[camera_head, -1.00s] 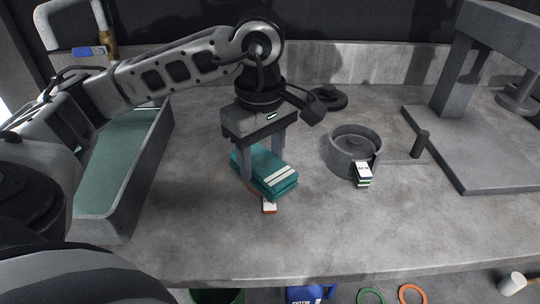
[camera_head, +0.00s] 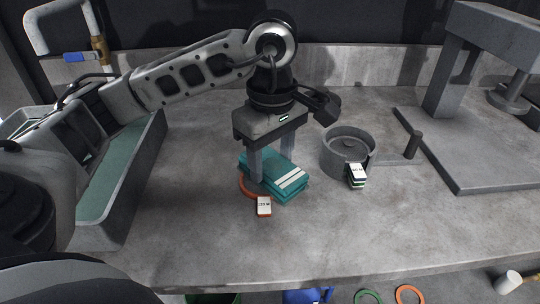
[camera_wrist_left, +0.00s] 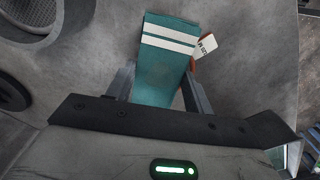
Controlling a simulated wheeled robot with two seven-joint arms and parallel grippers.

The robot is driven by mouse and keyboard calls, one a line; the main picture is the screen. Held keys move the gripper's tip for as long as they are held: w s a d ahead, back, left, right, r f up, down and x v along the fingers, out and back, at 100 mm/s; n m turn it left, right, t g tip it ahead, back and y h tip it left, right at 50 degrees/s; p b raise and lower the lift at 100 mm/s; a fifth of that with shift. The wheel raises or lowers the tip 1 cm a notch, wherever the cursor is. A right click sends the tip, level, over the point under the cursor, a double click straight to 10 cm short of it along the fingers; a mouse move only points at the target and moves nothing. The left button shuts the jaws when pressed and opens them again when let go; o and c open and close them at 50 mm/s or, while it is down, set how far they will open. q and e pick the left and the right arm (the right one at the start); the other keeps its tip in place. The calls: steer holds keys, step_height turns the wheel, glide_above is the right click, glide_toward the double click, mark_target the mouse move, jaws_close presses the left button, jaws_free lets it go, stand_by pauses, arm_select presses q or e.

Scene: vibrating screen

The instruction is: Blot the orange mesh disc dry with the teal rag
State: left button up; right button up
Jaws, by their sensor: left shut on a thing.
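The teal rag (camera_head: 289,184), a folded block with two white stripes, is between the fingers of my left gripper (camera_head: 271,168), which is shut on it. It also shows in the left wrist view (camera_wrist_left: 160,75) between the two fingers (camera_wrist_left: 158,92). The orange mesh disc (camera_head: 245,188) lies on the grey bench, mostly hidden beneath the rag. Its orange edge shows at the rag's left, with a white tag (camera_head: 264,205) at the front. Whether the rag presses on the disc I cannot tell. My right gripper is not in view.
A grey round pan (camera_head: 340,165) with a tagged stack (camera_head: 357,174) at its front stands right of the rag. A grey trough (camera_head: 140,185) is at left, a grey stand (camera_head: 470,165) at right. The front of the bench is clear.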

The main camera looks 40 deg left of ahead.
arm_select(q)
steer(key=shift+r+p, duration=1.55)
steer(key=shift+r, duration=0.95)
